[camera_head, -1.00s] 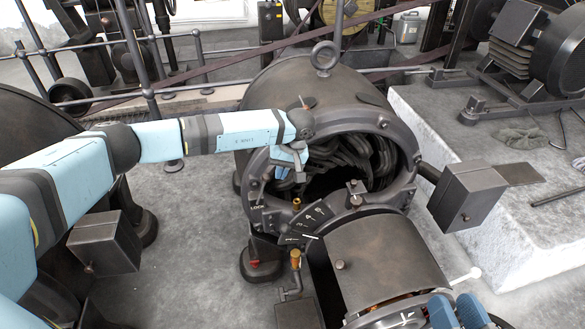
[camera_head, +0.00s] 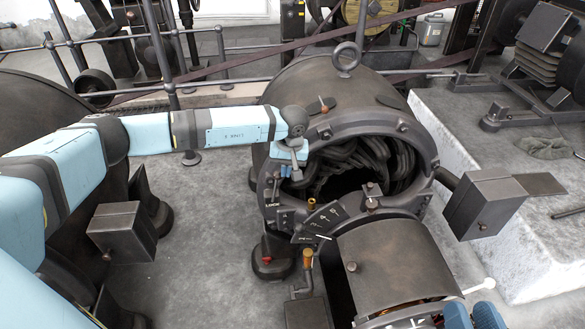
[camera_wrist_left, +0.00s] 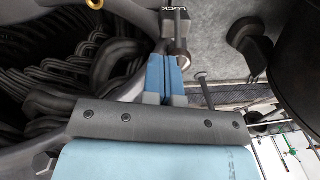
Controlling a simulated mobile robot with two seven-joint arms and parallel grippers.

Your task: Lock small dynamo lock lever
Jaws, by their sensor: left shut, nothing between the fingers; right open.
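The dynamo (camera_head: 310,88) is a dark drum with an open front full of coiled windings. The "LOCK" label (camera_head: 272,205) is on the left of its front rim. In the left wrist view, a dark lever with a rounded metal tip (camera_wrist_left: 181,58) runs down beside the label. I take it for the lock lever; in the head view I cannot pick it out clearly. My left gripper (camera_head: 290,172) is at the upper left of the rim, shut and empty. In the left wrist view its blue fingers (camera_wrist_left: 165,68) are just left of the tip; contact is unclear. My right gripper (camera_head: 472,316) is open at the bottom edge.
A numbered dial plate (camera_head: 325,218) and brass-topped handles (camera_head: 307,258) are below the rim. A curved metal cover (camera_head: 392,262) stands in front. A dark box (camera_head: 484,204) projects at right.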

